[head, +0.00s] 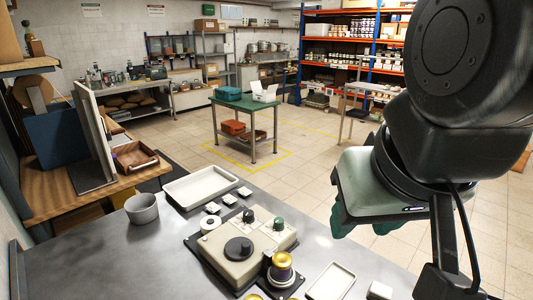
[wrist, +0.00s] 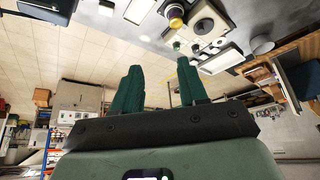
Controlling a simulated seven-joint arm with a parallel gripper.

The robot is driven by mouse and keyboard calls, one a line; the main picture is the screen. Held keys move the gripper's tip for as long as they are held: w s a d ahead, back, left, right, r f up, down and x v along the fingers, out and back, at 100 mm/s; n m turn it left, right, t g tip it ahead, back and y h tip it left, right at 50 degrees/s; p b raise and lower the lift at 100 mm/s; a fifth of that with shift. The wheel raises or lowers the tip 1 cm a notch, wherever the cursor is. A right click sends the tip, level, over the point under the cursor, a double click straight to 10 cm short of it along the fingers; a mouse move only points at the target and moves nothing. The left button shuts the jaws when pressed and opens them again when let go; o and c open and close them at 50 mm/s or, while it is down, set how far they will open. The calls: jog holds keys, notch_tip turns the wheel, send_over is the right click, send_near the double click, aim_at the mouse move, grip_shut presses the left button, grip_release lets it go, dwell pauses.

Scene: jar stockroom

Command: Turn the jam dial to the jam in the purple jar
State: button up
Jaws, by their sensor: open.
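A cream control box (head: 215,262) stands on the grey worktop. A large black round dial (head: 239,249) is on its top, with a small black knob (head: 249,216) and a green knob (head: 279,223) behind it. I cannot tell which knob is the jam dial, and no markings are readable. My gripper (wrist: 160,68) is open and empty, above and to the right of the box, apart from it.
A white tray (head: 169,199), several small white pieces (head: 229,199) and a grey bowl (head: 142,216) lie behind and left of the box. A green table (head: 232,105) stands farther back.

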jog(key=shift+o, duration=1.6)
jog(key=w+a+r+g, duration=0.1)
jog(key=w+r, duration=0.1)
jog(key=w, duration=1.1)
jog(key=shift+a+m+g, duration=0.15)
jog(key=shift+m+g, duration=0.15)
jog(key=m+g, duration=0.2)
jog(key=g, duration=0.2)
send_over(279, 220)
notch_tip(279, 220, down, 27)
notch_tip(279, 220, down, 11)
jog(key=shift+f, duration=0.15)
jog(key=c, duration=1)
